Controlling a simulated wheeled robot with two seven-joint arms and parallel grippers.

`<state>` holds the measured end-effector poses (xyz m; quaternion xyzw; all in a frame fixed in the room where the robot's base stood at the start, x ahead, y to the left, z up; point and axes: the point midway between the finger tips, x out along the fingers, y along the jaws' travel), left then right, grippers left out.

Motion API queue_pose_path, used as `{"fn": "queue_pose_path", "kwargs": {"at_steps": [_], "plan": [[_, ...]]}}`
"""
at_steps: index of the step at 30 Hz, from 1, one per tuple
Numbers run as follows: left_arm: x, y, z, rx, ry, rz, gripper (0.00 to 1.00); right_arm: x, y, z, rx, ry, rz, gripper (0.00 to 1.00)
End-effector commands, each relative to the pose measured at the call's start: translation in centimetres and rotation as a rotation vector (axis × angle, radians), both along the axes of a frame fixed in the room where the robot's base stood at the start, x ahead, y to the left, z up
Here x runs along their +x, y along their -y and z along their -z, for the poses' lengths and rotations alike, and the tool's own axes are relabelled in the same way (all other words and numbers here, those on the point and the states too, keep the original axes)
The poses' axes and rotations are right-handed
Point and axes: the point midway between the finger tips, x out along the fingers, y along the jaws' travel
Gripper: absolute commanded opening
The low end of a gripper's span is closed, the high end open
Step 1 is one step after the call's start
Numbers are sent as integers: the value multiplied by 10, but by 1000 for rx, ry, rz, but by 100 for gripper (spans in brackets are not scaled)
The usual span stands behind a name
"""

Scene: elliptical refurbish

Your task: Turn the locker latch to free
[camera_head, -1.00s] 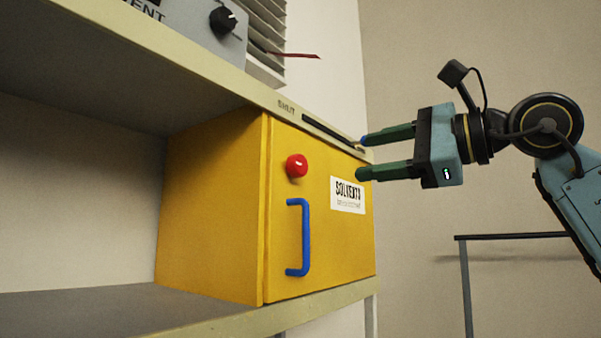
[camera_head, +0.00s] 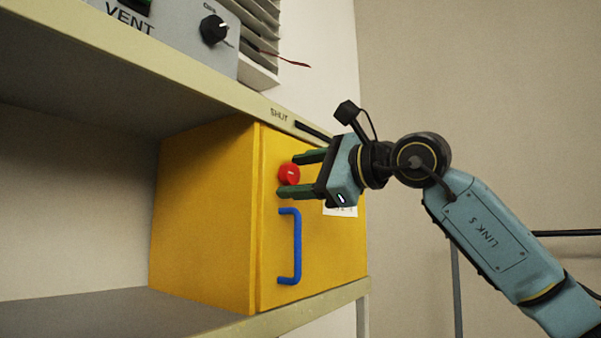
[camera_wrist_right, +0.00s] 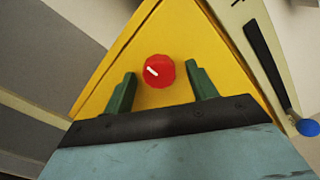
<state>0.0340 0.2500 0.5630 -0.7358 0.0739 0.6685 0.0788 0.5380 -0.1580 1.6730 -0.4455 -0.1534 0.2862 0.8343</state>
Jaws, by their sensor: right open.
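The locker (camera_head: 205,215) is a yellow box on a shelf, with its door (camera_head: 330,245) closed. The latch is a round red knob (camera_head: 289,174) with a white mark, high on the door; it also shows in the right wrist view (camera_wrist_right: 159,71). My right gripper (camera_head: 296,174) is open, with its green fingers pointing at the door, one above and one below the knob in the head view. In the right wrist view the knob lies between the fingers and a little beyond their tips (camera_wrist_right: 165,76). I cannot tell whether they touch it. My left gripper is not in view.
A blue handle (camera_head: 296,248) stands out from the door below the knob. A shelf edge (camera_head: 230,92) marked SHUT, with a dark slot, runs just above the locker. A grey vent panel (camera_head: 180,30) with a black dial sits on top. Open space lies at right.

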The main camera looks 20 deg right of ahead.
Motion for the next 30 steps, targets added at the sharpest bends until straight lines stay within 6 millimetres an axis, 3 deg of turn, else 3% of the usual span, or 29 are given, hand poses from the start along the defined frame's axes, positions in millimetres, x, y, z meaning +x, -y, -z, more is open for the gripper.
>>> {"fn": "queue_pose_path", "kwargs": {"at_steps": [2, 12, 22, 30], "plan": [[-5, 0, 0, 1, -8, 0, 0, 0, 0, 0, -1, -1, -1, 57], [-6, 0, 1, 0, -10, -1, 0, 0, 0, 0, 0, -1, -1, 14], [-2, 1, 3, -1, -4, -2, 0, 0, 0, 1, 33, -27, -1, 13], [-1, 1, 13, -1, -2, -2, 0, -1, -1, 2, 166, -128, -2, 13]]}}
